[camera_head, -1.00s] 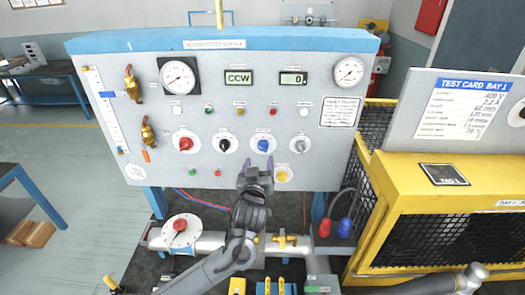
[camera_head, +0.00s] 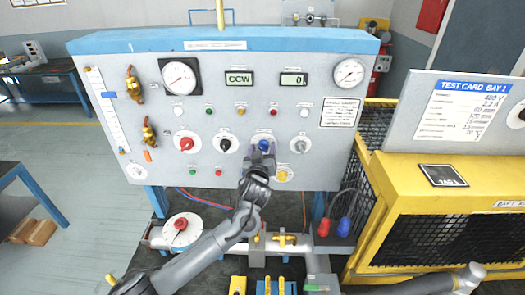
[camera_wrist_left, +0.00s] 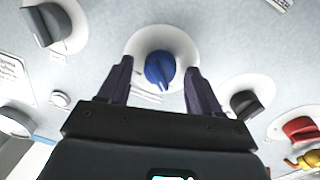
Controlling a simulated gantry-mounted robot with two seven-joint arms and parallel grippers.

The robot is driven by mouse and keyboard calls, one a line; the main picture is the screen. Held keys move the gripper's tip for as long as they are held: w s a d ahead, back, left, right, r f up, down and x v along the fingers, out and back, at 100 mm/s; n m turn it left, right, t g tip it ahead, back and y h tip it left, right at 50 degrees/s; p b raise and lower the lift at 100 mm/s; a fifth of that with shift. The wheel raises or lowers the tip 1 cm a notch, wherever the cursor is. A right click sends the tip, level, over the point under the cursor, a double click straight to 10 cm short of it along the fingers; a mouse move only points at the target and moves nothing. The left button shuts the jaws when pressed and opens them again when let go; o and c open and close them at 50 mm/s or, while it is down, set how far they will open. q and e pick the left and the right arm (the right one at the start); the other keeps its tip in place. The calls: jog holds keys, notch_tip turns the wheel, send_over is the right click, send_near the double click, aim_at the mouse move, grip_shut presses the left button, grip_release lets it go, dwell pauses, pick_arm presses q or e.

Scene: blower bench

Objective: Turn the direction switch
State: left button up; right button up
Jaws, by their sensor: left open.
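A row of rotary knobs sits on the grey panel (camera_head: 330,175): red (camera_head: 186,143), black (camera_head: 225,145), blue (camera_head: 264,142) and grey (camera_head: 300,146). Their labels are too small to read, so I cannot tell which is the direction switch. A display (camera_head: 239,78) reads CCW. My left gripper (camera_head: 262,154) is at the blue knob, fingers towards the panel. In the left wrist view the open fingers (camera_wrist_left: 158,76) stand on either side of the blue knob (camera_wrist_left: 159,70), with gaps to it. My right gripper does not show.
A yellow knob (camera_head: 283,174) lies just below right of my gripper. Brass valves (camera_head: 133,84) are on the panel's left. A pipe with a white dial (camera_head: 181,232) runs below. A yellow caged machine (camera_head: 450,185) stands at the right.

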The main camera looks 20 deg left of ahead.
pick_arm(q)
jog(key=c, duration=1)
jog(key=shift+c, duration=0.2)
jog(key=shift+m, duration=0.4)
jog(key=m+p, duration=0.1)
jog(key=m, duration=0.2)
jog(key=shift+r+g+p, duration=0.15)
jog(key=shift+g+p, duration=0.15)
jog(key=shift+p, duration=0.1)
jog(key=m+p, duration=0.2)
jog(key=m, duration=0.2)
jog(key=shift+m+y, duration=0.3)
jog(key=shift+m, duration=0.1)
jog(key=m+p, duration=0.2)
jog(key=m, duration=0.2)
jog(key=shift+d, duration=0.15)
jog(key=m+p, duration=0.1)
jog(key=m, duration=0.3)
jog(key=shift+g+p, duration=0.3)
jog(key=shift+p, duration=0.1)
jog(key=shift+y, duration=0.4)
jog(key=shift+m, duration=0.4)
